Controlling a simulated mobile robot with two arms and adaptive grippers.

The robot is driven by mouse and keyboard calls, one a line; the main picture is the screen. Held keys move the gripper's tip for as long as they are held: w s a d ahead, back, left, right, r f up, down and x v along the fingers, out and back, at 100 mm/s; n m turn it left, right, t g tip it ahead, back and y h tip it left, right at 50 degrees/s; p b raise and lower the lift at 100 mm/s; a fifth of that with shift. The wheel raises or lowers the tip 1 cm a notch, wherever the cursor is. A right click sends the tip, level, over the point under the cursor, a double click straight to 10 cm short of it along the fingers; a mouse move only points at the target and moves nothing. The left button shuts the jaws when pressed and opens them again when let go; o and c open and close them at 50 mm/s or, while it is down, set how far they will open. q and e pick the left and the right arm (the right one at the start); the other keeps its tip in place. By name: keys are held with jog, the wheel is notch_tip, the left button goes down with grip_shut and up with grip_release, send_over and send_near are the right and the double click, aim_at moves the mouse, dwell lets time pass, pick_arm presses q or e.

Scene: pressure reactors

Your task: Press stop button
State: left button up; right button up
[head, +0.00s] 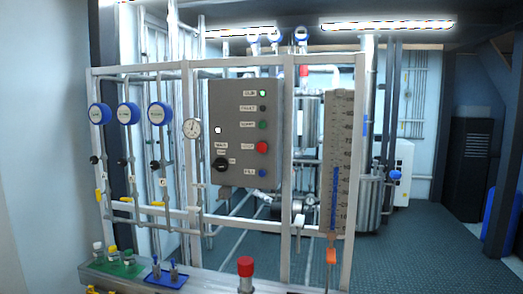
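A grey control box (228,135) is mounted on the white pipe frame near the middle of the head view. Its right side has a column of small lamps and buttons with labels. A red button (262,147), whose label is too small to read surely, sits in this column. A green button (263,125) is above it and a blue button (262,173) is below it. A black rotary knob (221,164) is at the lower left of the box. Neither of my grippers shows in the head view.
A red-topped post (245,268) stands on the bench in front, below the box. A green tray (118,264) and a blue tray (166,276) hold small items at the lower left. A tall gauge (337,150) stands right of the box. Floor is clear at the right.

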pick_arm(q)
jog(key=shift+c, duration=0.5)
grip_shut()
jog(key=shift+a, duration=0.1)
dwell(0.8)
